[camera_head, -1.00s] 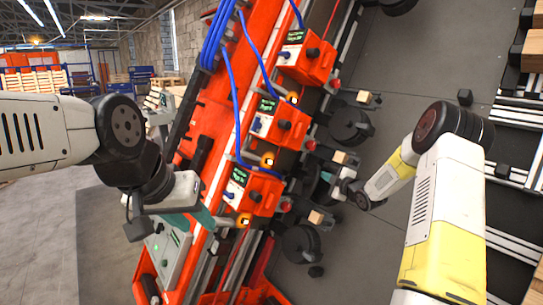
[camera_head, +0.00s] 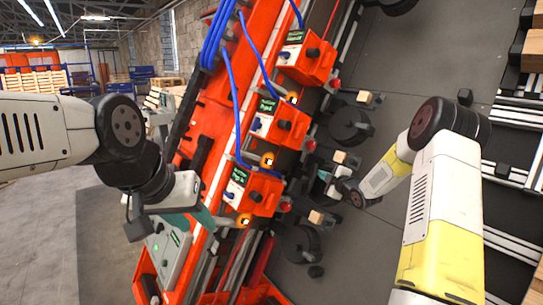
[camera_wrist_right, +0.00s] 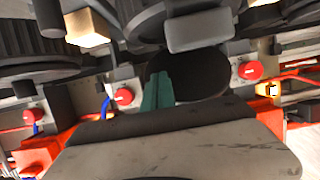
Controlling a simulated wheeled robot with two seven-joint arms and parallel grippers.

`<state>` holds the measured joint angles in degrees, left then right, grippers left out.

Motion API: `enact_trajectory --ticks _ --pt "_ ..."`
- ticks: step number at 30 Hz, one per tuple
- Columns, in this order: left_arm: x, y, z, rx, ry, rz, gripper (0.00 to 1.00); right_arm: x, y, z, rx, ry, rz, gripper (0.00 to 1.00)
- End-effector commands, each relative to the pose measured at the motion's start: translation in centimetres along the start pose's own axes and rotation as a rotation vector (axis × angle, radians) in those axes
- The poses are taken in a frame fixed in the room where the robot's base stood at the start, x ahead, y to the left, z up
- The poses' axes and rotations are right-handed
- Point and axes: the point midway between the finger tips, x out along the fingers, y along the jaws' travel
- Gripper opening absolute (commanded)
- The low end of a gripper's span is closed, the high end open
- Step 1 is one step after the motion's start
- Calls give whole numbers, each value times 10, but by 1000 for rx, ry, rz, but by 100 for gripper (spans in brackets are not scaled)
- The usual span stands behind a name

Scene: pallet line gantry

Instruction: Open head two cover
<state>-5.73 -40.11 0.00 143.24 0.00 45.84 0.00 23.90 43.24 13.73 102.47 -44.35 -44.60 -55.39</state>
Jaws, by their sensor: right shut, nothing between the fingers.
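I cannot read which is head two. Dark round parts with wooden blocks sit to their right, one beside the middle box (camera_head: 350,125). I cannot tell which part is the cover. My right gripper (camera_wrist_right: 158,92) is shut and empty, its teal fingers in front of a dark oval part (camera_wrist_right: 188,75). My left gripper (camera_head: 203,217) is left of the near box; its fingertips are partly hidden.
Red knobs (camera_wrist_right: 124,97) and (camera_wrist_right: 250,70) flank the right fingers in the right wrist view. Blue hoses (camera_head: 237,90) run along the gantry. A grey control panel (camera_head: 168,248) is below my left gripper. Grey floor (camera_head: 420,70) is open to the right.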

Motion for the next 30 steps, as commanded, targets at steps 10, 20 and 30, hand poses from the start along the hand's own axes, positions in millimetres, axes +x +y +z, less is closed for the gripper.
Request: enact_trajectory --ticks 10,20,30 --pt "0 0 0 0 0 0 36 1 0 -6 -1 1 1 0" --pt "0 0 0 0 0 0 36 4 0 -13 -2 2 0 0" --pt "0 0 0 0 0 0 36 10 0 -27 -1 2 1 0"
